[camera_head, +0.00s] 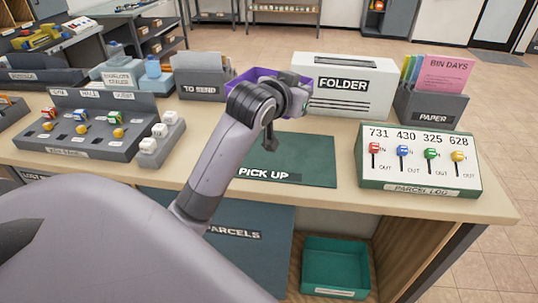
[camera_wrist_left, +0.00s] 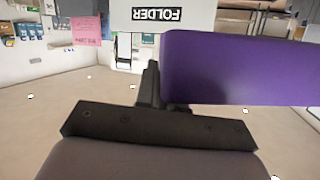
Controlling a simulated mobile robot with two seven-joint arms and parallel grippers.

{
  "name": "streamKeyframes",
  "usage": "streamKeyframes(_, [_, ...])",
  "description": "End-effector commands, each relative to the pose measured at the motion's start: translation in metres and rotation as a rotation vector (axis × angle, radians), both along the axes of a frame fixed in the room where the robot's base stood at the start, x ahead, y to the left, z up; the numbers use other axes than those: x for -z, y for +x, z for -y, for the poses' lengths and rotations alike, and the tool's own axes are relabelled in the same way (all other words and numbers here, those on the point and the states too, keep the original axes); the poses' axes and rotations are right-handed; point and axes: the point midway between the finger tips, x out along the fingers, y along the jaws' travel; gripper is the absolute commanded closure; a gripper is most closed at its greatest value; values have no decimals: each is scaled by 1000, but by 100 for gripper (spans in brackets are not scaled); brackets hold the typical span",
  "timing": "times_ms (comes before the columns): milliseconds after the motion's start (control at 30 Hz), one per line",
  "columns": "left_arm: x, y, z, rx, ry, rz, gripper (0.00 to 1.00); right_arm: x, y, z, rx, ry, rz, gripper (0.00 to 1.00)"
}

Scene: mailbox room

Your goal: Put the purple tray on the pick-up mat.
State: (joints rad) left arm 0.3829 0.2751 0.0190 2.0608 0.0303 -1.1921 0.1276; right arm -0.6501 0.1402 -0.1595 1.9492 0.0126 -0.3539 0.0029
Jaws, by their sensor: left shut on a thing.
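The purple tray (camera_head: 233,80) shows only in part in the head view, behind my left arm and in front of the white folder box. In the left wrist view its purple wall (camera_wrist_left: 240,68) fills the upper right. My left gripper (camera_wrist_left: 158,92) is shut on the tray's wall; the fingertips are mostly hidden in the head view. The dark green pick-up mat (camera_head: 315,165) lies on the counter below the wrist, labelled PICK UP, with nothing seen on its visible part. My arm covers its left part. My right gripper is not in view.
The white folder box (camera_head: 374,88) stands behind the mat. A paper holder (camera_head: 430,104) and a parcel log board (camera_head: 415,160) stand to the right. A key rack (camera_head: 95,125) and a TO SEND box (camera_head: 198,80) are on the left. A green bin (camera_head: 335,265) sits below the counter.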

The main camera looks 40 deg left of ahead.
Motion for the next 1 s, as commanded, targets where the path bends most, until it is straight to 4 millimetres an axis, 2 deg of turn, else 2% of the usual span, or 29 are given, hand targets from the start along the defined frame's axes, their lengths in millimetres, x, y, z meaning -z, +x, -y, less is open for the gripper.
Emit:
streamKeyframes(33, [-9, 3, -4, 2, 5, 4, 100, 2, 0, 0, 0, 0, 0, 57])
streamKeyframes(133, [-19, 6, -8, 9, 12, 1, 100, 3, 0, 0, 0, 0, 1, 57])
streamKeyframes(267, [-12, 8, -10, 14, 13, -6, 100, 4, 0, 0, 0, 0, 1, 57])
streamKeyframes(700, [101, 7, -10, 14, 12, -8, 100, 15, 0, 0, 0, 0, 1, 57])
streamKeyframes(833, [123, 7, -10, 14, 14, -4, 100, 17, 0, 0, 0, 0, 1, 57])
streamKeyframes(1000, [136, 8, -10, 14, 13, -3, 100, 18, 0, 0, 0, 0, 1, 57])
